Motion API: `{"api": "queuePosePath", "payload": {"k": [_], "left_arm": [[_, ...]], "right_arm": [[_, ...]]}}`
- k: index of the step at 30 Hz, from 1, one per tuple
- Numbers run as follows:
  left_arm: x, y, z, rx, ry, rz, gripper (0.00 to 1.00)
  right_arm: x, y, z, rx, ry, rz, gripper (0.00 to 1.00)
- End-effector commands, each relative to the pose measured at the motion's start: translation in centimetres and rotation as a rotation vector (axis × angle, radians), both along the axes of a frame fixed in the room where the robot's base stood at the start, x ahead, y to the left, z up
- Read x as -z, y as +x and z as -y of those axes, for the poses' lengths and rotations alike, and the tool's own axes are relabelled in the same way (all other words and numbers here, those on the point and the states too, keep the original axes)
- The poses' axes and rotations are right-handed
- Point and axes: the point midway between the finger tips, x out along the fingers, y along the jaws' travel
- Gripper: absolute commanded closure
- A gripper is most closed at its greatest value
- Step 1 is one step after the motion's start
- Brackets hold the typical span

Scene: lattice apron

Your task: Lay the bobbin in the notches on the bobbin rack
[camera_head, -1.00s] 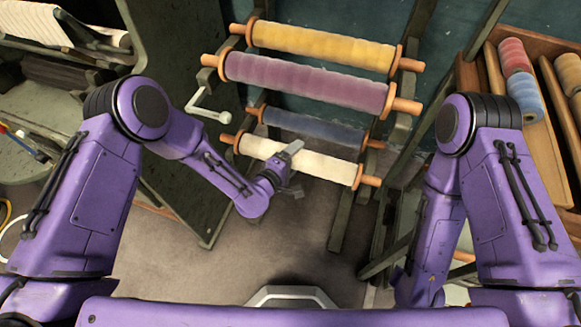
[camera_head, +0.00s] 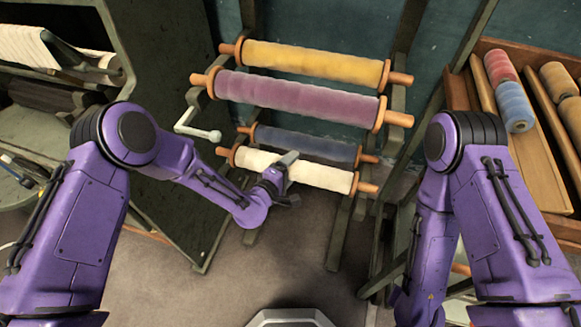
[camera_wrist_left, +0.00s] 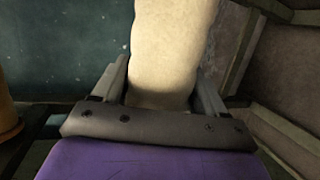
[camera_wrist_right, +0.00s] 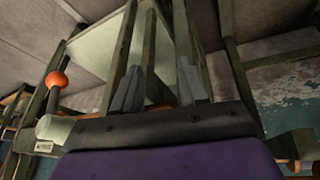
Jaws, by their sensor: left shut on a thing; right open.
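The cream bobbin (camera_head: 320,176) has orange end discs and pegs. My left gripper (camera_head: 283,170) is shut around its middle. In the left wrist view the bobbin (camera_wrist_left: 165,45) runs up from between the fingers (camera_wrist_left: 163,88). The bobbin is nearly level, its right end lower in the picture. It is in front of the lower part of the bobbin rack (camera_head: 343,225), overlapping a dark blue bobbin (camera_head: 310,146). I cannot tell whether its pegs touch the notches. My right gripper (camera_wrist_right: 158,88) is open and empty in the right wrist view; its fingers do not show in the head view.
A purple bobbin (camera_head: 295,98) and a yellow bobbin (camera_head: 315,64) lie higher on the rack. A crank handle (camera_head: 200,132) sticks out at its left. A wooden tray (camera_head: 535,155) with coloured spools stands at the right. Floor (camera_head: 290,250) is clear below the bobbin.

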Motion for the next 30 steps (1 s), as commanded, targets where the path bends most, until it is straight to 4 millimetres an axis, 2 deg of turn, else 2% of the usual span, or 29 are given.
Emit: {"api": "queuePosePath", "payload": {"k": [14,30], "left_arm": [[0.0,-0.1,0.0,0.0,-0.001,0.002,0.79],[1.8,-0.1,0.0,0.0,-0.001,0.002,0.79]], "right_arm": [[0.1,0.0,0.0,0.0,0.0,0.0,0.57],[1.7,0.0,0.0,0.0,0.0,0.0,0.57]]}}
